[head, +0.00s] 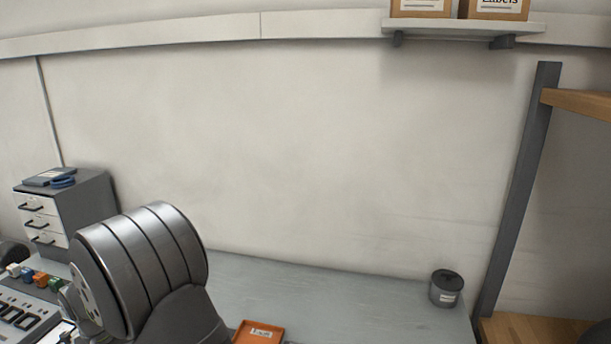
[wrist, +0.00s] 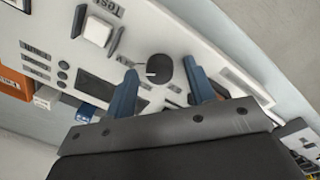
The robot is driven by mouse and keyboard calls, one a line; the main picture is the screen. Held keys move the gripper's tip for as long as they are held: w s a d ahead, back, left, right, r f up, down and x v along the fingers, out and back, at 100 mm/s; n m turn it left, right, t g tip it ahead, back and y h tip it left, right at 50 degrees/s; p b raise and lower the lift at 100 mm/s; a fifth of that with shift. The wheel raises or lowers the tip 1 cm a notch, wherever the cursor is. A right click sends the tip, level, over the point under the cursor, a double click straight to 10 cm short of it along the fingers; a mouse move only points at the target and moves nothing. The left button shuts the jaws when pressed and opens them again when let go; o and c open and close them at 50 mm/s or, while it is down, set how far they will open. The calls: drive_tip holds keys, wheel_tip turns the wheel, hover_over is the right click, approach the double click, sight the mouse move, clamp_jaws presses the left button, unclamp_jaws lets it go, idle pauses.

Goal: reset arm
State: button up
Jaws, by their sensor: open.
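In the wrist view, my gripper (wrist: 160,68) shows as two blue fingers standing apart, with nothing held between them. Beyond the fingers is a pale control panel (wrist: 150,30) with a dark round knob (wrist: 159,69), which appears between the fingertips. The panel also has a white square switch (wrist: 97,31) and a dark display (wrist: 100,91). I cannot tell how far the fingertips are from the panel. The gripper does not show in the head view, where my rounded metal arm part fills the lower left.
A grey workbench (head: 340,295) runs along the wall. On it are an orange labelled tray (head: 258,333), a dark round canister (head: 446,289) and a drawer cabinet (head: 85,205). A grey post (head: 520,190) stands at the right. The bench between tray and canister is clear.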

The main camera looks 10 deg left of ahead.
wheel_tip(320, 180, up, 17)
wheel_tip(320, 180, down, 17)
drive_tip(key=shift+f, duration=0.2)
drive_tip(key=shift+r+n, duration=0.2)
drive_tip(key=shift+n, duration=0.2)
drive_tip(key=n, duration=0.4)
drive_tip(key=shift+n, duration=0.4)
drive_tip(key=n, duration=0.6)
drive_tip(key=shift+y, duration=0.3)
drive_tip(key=shift+s+r+n, duration=0.1)
drive_tip(key=shift+r+n, duration=0.2)
drive_tip(key=shift+r, duration=0.3)
